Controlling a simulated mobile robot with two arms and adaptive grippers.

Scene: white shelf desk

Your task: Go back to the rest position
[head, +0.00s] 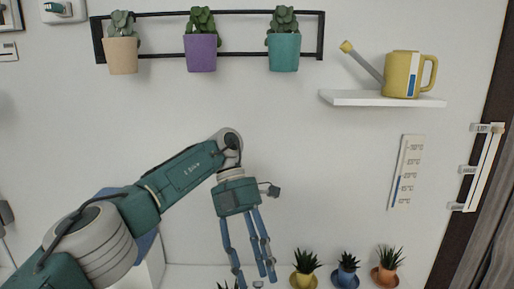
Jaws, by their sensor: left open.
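My left arm comes in from the lower left, and its gripper (256,280) hangs down in the middle of the head view. Its blue fingers point downward and stand apart, with nothing seen between them. The fingertips are close to the bottom edge, just left of the yellow-potted plant (305,279). My right gripper is not in view.
A black wall rack (320,35) holds three potted succulents. A yellow watering can (402,75) stands on a white shelf (382,99). Plants in blue (347,279) and orange (385,277) pots stand at lower right.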

